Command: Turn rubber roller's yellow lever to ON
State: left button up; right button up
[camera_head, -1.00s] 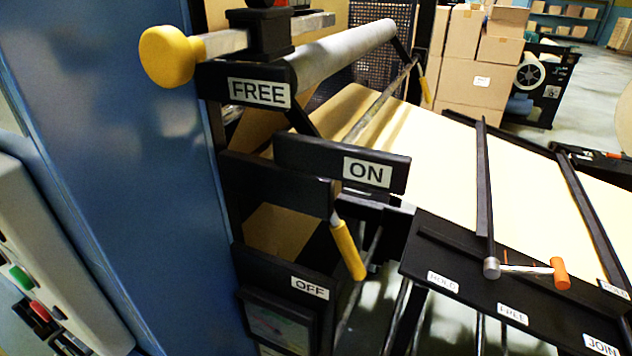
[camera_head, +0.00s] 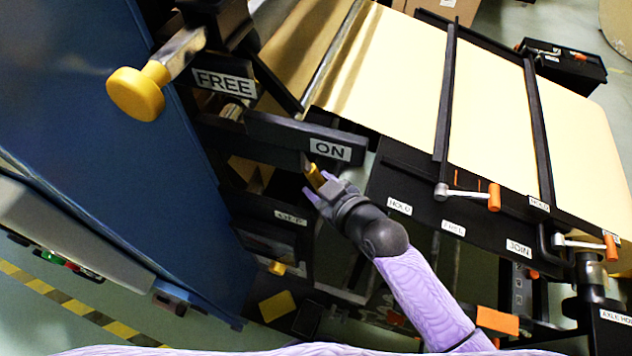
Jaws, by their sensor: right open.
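The rubber roller's yellow lever (camera_head: 315,178) shows only in part, just below the black plate with the ON label (camera_head: 330,149). The OFF label (camera_head: 291,217) is lower and to the left on the black frame. The gripper and wrist hide the lower part of the lever. I cannot tell whether the fingers touch it. My left gripper is not in view.
A yellow knob (camera_head: 135,94) sticks out at upper left by the FREE label (camera_head: 224,82). A blue cabinet (camera_head: 110,150) stands at left. Orange-handled cranks (camera_head: 493,197) and the kraft paper web (camera_head: 490,110) lie to the right.

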jog(key=shift+w+a+f, duration=0.25)
jog(key=shift+w+a, duration=0.1)
jog(key=shift+w, duration=0.15)
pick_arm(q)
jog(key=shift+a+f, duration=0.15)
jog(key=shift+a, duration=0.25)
pick_arm(e)
grip_shut()
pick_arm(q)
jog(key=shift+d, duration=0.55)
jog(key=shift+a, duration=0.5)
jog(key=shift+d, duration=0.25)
